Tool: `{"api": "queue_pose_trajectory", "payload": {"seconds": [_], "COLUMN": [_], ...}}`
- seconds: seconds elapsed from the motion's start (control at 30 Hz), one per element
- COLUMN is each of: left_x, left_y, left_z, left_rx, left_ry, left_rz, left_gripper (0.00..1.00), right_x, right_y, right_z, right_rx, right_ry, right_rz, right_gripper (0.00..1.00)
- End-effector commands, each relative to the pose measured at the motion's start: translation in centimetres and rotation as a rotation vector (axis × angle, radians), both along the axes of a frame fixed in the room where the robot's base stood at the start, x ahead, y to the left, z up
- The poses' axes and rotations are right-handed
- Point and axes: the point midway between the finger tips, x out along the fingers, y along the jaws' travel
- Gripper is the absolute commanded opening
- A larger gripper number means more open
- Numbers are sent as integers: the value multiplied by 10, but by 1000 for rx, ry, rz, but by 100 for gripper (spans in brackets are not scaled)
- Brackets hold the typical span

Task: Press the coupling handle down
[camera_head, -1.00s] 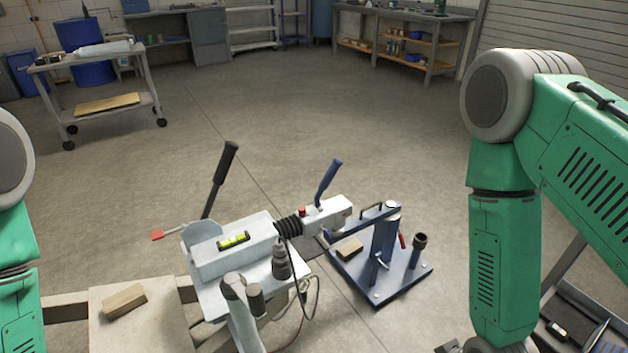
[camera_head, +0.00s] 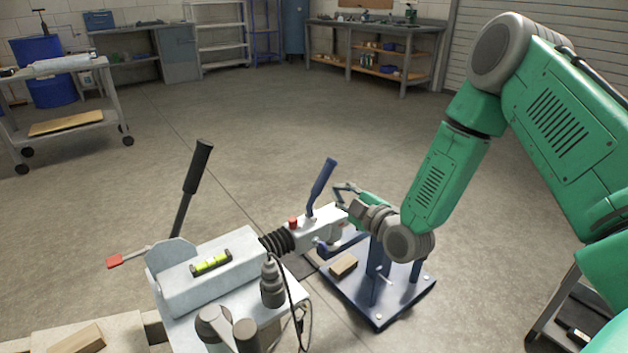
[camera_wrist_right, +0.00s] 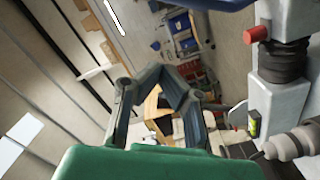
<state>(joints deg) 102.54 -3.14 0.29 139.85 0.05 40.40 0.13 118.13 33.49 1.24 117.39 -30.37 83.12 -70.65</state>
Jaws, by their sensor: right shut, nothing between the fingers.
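The coupling handle (camera_head: 323,182) is a blue lever standing up and leaning right on the pale coupling head (camera_head: 325,219) at the front of the trailer frame. My right gripper (camera_head: 339,190) is shut and empty, just right of the handle's lower part; I cannot tell whether they touch. In the right wrist view the finger linkages (camera_wrist_right: 163,72) close together with nothing held. There the coupling head (camera_wrist_right: 278,105) is at the right, and a blue piece, probably the handle (camera_wrist_right: 212,3), crosses the top edge. My left gripper is out of view.
A blue stand (camera_head: 379,318) with a wooden block (camera_head: 344,265) is under my right wrist. A red knob (camera_head: 293,222) and black bellows (camera_head: 276,243) sit behind the coupling head. A black lever (camera_head: 197,168) rises at the left. The floor beyond is clear.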

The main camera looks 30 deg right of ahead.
Motion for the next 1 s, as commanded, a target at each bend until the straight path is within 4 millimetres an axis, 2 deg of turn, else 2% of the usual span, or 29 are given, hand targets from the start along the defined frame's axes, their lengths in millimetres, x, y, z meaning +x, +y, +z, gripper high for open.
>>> {"api": "queue_pose_trajectory", "payload": {"seconds": [0.27,0.37,0.73,0.83,1.0], "left_x": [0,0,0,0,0], "left_y": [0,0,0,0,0], "left_z": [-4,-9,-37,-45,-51], "left_rx": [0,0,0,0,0], "left_ry": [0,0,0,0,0], "left_rz": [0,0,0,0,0], "left_gripper": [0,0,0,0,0], "right_x": [9,24,102,105,109], "right_y": [-1,0,3,-12,-25], "right_z": [-3,-4,-7,-18,-27], "right_rx": [4,4,3,6,5], "right_ry": [1,0,1,4,4], "right_rz": [0,0,-1,-4,-1], "right_gripper": [0,0,0,0,0]}}
